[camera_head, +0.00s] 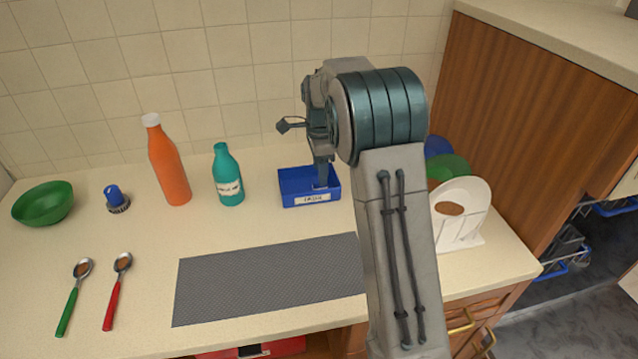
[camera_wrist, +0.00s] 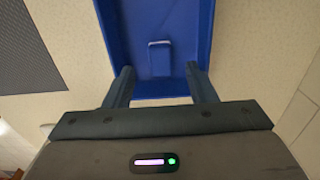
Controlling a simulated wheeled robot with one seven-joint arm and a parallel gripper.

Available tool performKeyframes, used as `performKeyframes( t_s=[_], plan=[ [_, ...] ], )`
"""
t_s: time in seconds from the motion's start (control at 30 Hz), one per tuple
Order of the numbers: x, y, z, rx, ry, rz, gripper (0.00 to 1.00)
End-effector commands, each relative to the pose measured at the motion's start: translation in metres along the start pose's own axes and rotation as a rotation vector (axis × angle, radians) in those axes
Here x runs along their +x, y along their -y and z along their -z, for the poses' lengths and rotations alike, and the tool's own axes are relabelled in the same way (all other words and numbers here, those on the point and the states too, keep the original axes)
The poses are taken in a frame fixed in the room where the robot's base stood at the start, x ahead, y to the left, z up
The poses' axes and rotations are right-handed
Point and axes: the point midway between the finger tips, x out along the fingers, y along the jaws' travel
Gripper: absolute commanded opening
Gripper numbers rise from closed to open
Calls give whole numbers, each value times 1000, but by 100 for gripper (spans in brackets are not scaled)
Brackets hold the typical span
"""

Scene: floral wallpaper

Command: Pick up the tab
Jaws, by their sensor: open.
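The tab is a small blue block with a pale top edge (camera_wrist: 160,57), lying inside a blue box (camera_wrist: 104,30) in the wrist view. The box also shows in the head view (camera_head: 297,187), on the counter below the back wall, with a white label on its front. My gripper (camera_wrist: 160,70) is open, its two fingers apart on the left and right of the tab and seemingly not touching it. In the head view my gripper (camera_head: 321,182) points down into the box. I cannot clearly make out the tab there.
A teal bottle (camera_head: 228,178) and an orange bottle (camera_head: 169,163) stand left of the box. A grey mat (camera_head: 268,278) lies in front. A white rack (camera_head: 474,222) with plates stands to the right. A green bowl (camera_head: 43,204) and two spoons (camera_head: 113,295) are far left.

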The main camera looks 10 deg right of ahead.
Motion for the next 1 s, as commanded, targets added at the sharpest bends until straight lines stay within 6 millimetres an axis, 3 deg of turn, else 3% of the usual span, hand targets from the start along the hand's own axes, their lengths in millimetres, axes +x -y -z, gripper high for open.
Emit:
performKeyframes(
  t_s=[0.2, 0.47, 0.67, 1.0],
  plan=[
    [28, 0, -1, 0, 1, -2, 51],
    [33, 0, -1, -1, 0, 0, 51],
    [32, 0, -1, -1, 0, 0, 3],
    [29, 1, -1, -1, 0, 1, 3]
  ],
)
